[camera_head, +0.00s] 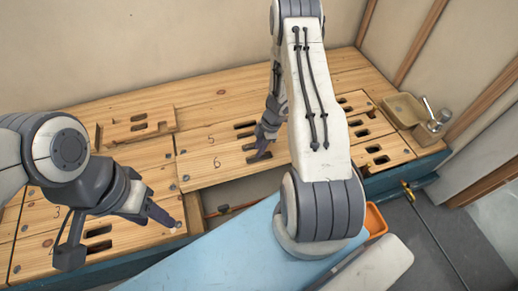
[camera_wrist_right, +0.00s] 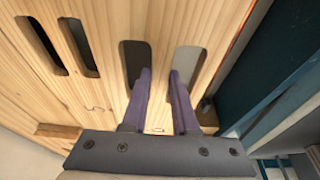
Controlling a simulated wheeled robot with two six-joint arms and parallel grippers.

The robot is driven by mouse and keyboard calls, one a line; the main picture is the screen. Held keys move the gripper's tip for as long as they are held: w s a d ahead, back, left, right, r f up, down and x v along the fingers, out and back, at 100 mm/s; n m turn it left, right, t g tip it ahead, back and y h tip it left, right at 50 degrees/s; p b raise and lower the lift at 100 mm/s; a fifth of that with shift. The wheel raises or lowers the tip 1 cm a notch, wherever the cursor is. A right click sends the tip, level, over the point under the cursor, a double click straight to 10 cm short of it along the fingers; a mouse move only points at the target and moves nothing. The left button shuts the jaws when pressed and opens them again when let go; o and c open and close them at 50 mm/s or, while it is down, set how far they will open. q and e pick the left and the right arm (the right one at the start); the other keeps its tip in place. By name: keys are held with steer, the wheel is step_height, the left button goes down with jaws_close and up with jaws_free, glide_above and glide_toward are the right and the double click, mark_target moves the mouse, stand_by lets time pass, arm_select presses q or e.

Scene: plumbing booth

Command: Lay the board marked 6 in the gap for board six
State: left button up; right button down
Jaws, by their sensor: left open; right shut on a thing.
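The pale wooden board marked 6 (camera_head: 205,166) lies in front of the board marked 5 (camera_head: 195,142) in the head view. My right gripper (camera_head: 262,152) is shut on the board marked 6, at the strip between its two slots. In the right wrist view its fingers (camera_wrist_right: 160,95) reach into those slots, and the board (camera_wrist_right: 95,90) fills much of the picture. A dark opening (camera_head: 243,193) with a pipe shows along the board's front edge. I cannot tell whether the board sits fully flush. My left gripper (camera_head: 120,238) is open and empty over the left boards.
A loose slotted board (camera_head: 125,132) lies on top at the back left. A blue surface (camera_head: 215,255) and an orange bin (camera_head: 375,221) are in front.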

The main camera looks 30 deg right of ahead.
steer(key=shift+p, duration=0.45)
steer(key=shift+d+p, duration=0.15)
steer(key=shift+p, duration=0.15)
stand_by(0.4)
steer(key=shift+p, duration=0.5)
steer(key=shift+f, duration=0.8)
steer(key=shift+f+b, duration=0.3)
steer(key=shift+f, duration=0.05)
steer(key=shift+f, duration=0.3)
